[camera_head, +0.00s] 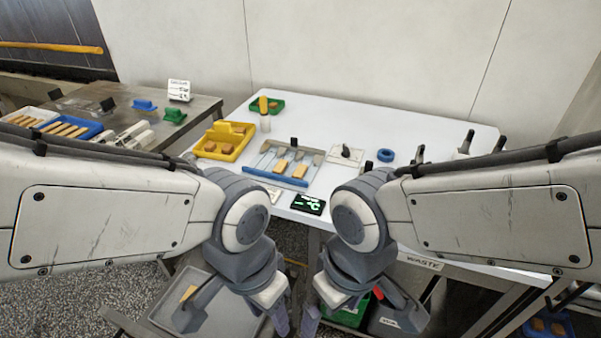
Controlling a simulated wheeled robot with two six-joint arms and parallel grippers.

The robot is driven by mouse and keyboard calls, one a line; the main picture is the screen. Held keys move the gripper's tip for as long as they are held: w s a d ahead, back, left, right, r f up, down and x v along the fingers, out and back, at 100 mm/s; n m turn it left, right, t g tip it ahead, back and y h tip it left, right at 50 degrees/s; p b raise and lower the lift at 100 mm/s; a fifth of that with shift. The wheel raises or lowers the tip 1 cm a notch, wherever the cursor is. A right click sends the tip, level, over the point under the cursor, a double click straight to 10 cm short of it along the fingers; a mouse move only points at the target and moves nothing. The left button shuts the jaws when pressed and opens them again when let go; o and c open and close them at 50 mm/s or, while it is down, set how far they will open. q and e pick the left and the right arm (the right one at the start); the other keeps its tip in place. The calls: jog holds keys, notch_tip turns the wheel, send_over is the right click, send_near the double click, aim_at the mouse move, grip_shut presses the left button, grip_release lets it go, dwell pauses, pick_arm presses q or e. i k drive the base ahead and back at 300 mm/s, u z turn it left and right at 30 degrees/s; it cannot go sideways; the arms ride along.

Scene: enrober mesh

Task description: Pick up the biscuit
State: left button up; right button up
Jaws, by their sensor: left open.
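Two tan biscuits sit on the blue-fronted mesh rack in the middle of the white table: a left biscuit (281,167) and a right biscuit (299,171). More biscuits lie in the yellow tray (222,154) to its left. The view does not single out one biscuit. My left gripper (234,318) is open and empty, low in front of the table, apart from the biscuits. My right gripper (362,316) hangs beside it, its fingers spread, with nothing seen between them.
A green tray (278,104) stands at the back left, a blue ring (385,155) right of the rack. A dark display (308,204) sits at the front edge. Several biscuits fill a blue tray (92,124) on the left table. The white table's right rear is mostly clear.

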aim_at(190, 296)
jog(key=u, duration=0.65)
jog(key=k, duration=0.45)
jog(key=u, duration=0.55)
jog(key=i, duration=0.5)
